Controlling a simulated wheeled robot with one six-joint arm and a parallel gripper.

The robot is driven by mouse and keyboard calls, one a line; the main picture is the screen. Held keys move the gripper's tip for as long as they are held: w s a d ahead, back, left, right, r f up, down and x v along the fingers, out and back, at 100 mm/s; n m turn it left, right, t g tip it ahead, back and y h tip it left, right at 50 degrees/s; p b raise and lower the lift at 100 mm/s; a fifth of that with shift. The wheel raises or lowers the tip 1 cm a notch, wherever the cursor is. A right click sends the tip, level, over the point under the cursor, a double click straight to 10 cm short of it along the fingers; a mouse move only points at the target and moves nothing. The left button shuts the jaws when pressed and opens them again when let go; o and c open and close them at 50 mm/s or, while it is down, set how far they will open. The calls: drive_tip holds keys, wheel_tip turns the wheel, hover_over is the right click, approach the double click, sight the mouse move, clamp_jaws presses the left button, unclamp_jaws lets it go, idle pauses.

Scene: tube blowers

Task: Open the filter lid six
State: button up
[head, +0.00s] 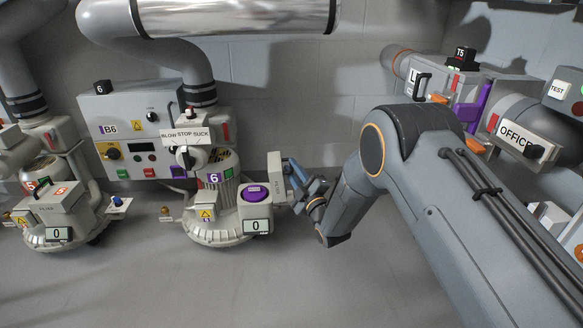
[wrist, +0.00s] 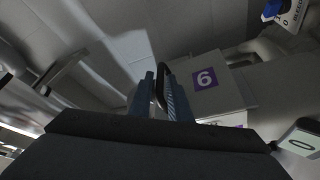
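Filter lid six (head: 275,180) stands swung up at the right side of the unit six blower (head: 215,220). The purple filter (head: 256,194) in its housing is uncovered beside it. In the wrist view the lid (wrist: 222,95) carries a purple label with a 6, and its black handle (wrist: 160,86) is between my blue fingers. My gripper (head: 298,178) is at the lid's right face in the head view. The fingers (wrist: 163,92) look closed on the handle, with little gap seen. The far part of the handle is partly hidden by the fingers.
Control box B6 (head: 145,125) and the blow-stop-suck selector (head: 186,137) stand behind the blower. Unit five (head: 62,205) is at left, its lid down. An office-labelled pipe unit (head: 520,135) stands at right. The grey floor in front (head: 200,290) is clear.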

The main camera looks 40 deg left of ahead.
drive_tip(key=p+v, duration=0.2)
drive_tip(key=v, duration=0.5)
drive_tip(key=shift+p, duration=0.3)
drive_tip(key=shift+d, duration=0.1)
drive_tip(key=p+v, duration=0.3)
drive_tip(key=v, duration=0.5)
drive_tip(key=shift+s+d+f+p, duration=0.15)
drive_tip(key=shift+s+f+p, duration=0.15)
drive_tip(key=shift+f+p, duration=0.1)
idle(0.7)
